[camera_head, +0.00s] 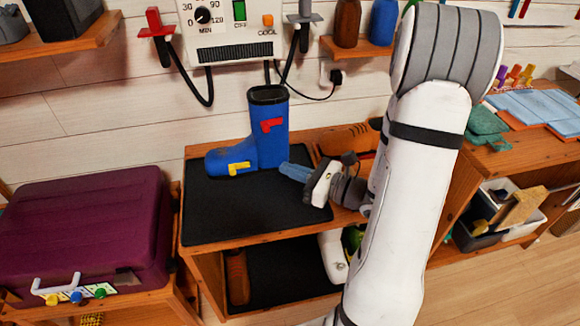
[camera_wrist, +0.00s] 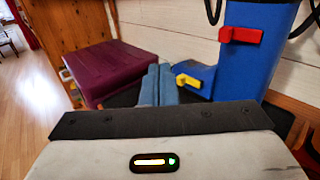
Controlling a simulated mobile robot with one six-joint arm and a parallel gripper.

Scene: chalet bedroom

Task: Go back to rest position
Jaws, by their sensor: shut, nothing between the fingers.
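My gripper (camera_head: 296,172) is shut and empty, with its blue fingers together just above the black mat of the wooden shelf unit. Its fingers also show in the wrist view (camera_wrist: 159,86), pointing toward the purple suitcase. A blue boot (camera_head: 262,135) with red and yellow patches stands upright on the mat (camera_head: 235,207), just left of and behind the fingers. In the wrist view the boot (camera_wrist: 255,55) is close on the right. I cannot tell whether the fingers touch it. My white arm hides part of the shelf's right side.
A purple suitcase (camera_head: 85,225) lies on a low wooden stand at left. A wall unit (camera_head: 232,30) with a dial and hanging cables is above the boot. A brown shoe (camera_head: 345,140) is behind my gripper. Another wooden table (camera_head: 510,155) with blue items stands at right.

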